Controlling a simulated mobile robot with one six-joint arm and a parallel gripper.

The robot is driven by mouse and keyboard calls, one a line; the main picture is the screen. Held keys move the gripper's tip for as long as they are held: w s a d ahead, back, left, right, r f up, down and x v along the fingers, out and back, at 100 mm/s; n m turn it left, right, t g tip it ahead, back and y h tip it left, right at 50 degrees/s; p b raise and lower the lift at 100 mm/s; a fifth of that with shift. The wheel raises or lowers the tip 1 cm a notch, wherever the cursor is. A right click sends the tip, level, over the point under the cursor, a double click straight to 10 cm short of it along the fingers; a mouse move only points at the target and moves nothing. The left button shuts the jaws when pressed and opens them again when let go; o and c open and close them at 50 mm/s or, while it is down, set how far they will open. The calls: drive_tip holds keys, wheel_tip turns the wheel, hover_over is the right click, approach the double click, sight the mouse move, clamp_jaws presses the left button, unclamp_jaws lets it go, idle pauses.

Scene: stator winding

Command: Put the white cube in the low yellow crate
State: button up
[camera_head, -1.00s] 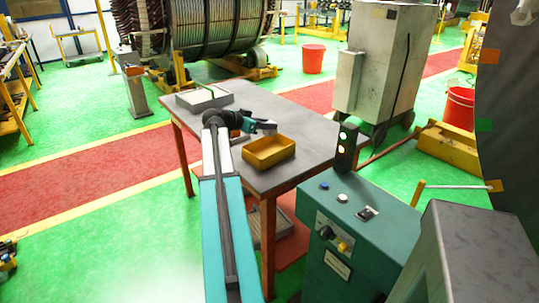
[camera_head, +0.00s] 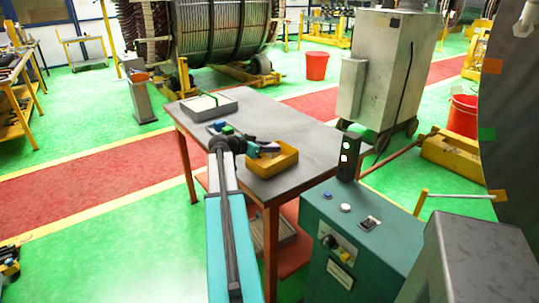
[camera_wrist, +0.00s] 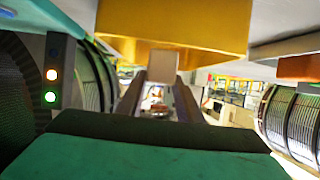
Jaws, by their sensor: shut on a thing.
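The low yellow crate (camera_head: 271,166) stands on the grey table near its front edge. My gripper (camera_head: 270,148) is low at the crate's far left side, by its rim. In the wrist view my gripper (camera_wrist: 160,90) is shut on the white cube (camera_wrist: 162,66), which sits between the two fingers. The crate (camera_wrist: 175,25) fills the top of that view, close to the cube. I cannot tell from these views whether the cube is over the crate's opening or touching its wall. In the head view the cube cannot be made out.
A grey tray (camera_head: 209,106) lies at the table's far left corner. The right part of the tabletop (camera_head: 305,125) is clear. A green control console (camera_head: 350,235) stands at the table's front right.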

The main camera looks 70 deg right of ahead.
sight(269, 155)
drive_tip(key=shift+f, duration=0.1)
drive_tip(key=shift+f+p, duration=0.35)
drive_tip(key=shift+f, duration=1.4)
drive_tip(key=shift+f, duration=0.1)
drive_tip(key=o, duration=1.1)
drive_tip(key=shift+c, duration=0.2)
drive_tip(key=b+v, duration=0.2)
drive_tip(key=v, duration=1)
drive_tip(key=shift+w, duration=0.15)
